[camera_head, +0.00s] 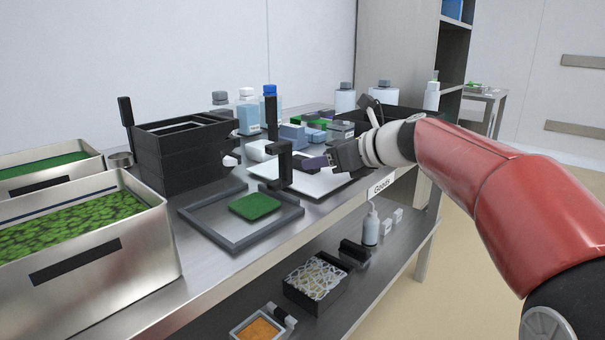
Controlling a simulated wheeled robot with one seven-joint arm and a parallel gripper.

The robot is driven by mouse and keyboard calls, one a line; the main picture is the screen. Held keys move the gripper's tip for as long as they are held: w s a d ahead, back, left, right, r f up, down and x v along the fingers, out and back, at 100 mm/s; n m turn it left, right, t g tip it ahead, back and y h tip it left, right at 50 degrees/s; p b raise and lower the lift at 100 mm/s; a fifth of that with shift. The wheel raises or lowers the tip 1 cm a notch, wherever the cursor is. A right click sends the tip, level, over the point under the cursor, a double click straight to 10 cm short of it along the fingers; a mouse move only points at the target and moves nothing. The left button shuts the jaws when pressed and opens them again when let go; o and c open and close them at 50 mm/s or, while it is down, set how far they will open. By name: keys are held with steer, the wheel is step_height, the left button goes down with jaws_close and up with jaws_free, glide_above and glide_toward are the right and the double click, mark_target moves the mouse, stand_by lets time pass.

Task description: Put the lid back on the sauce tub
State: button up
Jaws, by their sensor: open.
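My gripper (320,163) is at the end of my red arm, which reaches in from the right. The view around my fingertips is small and partly covered by the gripper.
Steel bins (100,255) of green contents fill the left. Stacked black trays (180,165) and several bottles (248,112) stand behind. A black-walled bin (303,298) is below.

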steer(key=x, duration=0.4)
steer(key=shift+w+a+r, duration=0.1)
steer(key=shift+w+a, duration=0.05)
steer(key=shift+w, duration=0.1)
steer(key=shift+c, duration=0.3)
jaws_close()
